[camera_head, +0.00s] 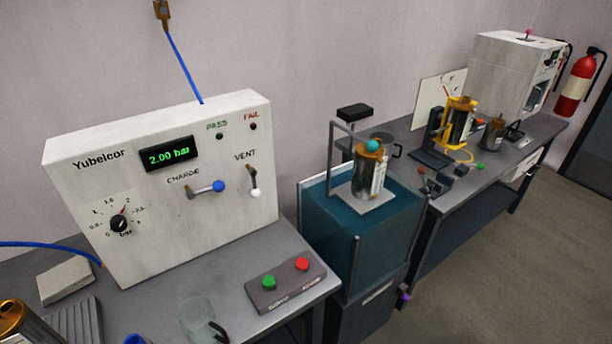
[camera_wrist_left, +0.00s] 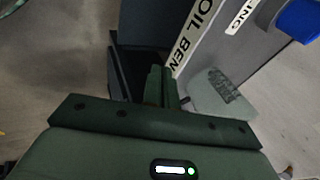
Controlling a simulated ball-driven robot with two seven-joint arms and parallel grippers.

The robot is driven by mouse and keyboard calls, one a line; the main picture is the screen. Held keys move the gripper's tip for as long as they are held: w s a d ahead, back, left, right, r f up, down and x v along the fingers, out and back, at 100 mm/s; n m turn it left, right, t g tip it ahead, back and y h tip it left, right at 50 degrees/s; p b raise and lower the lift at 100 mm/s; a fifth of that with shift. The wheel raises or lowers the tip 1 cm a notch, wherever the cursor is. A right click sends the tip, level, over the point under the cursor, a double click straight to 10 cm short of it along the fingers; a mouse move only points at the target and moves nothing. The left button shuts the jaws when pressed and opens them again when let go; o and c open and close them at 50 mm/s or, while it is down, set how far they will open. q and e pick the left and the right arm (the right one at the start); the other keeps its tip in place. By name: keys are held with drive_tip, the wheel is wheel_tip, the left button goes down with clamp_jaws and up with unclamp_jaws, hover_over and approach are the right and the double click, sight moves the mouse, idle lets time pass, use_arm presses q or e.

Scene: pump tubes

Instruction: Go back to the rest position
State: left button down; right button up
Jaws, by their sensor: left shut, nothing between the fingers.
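My left gripper (camera_wrist_left: 162,88) shows in the left wrist view with its two green fingers together and nothing between them. It hangs in front of a grey bench edge with a white label strip (camera_wrist_left: 196,40), and no contact shows. Neither gripper is in the head view. My right gripper is in no frame.
In the head view, a white panel (camera_head: 150,245) reading 2.00 bar stands on the near bench. A button box (camera_head: 285,284) lies in front of it. A teal tank (camera_head: 345,240) stands beside the bench. A second bench (camera_head: 540,135) with equipment runs behind. Floor at right is clear.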

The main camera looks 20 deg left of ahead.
use_arm(q)
drive_tip(key=s+d+f+g+h, duration=0.1)
drive_tip(key=s+f, duration=0.2)
drive_tip(key=f, duration=0.3)
drive_tip(key=s+d+f+n+g, duration=0.1)
drive_tip(key=s+f, duration=0.2)
drive_tip(key=f, duration=0.4)
drive_tip(key=s+d+f+g+h, duration=0.1)
drive_tip(key=s+f, duration=0.3)
drive_tip(key=f, duration=0.2)
drive_tip(key=s+f+n, duration=0.1)
drive_tip(key=s+f, duration=0.3)
drive_tip(key=s, duration=0.3)
drive_tip(key=s+a+f+n+g+h, duration=0.1)
drive_tip(key=s+f, duration=0.3)
drive_tip(key=s, duration=0.4)
drive_tip(key=shift+f+n+g, duration=0.3)
drive_tip(key=shift+f, duration=0.05)
drive_tip(key=shift+a, duration=0.1)
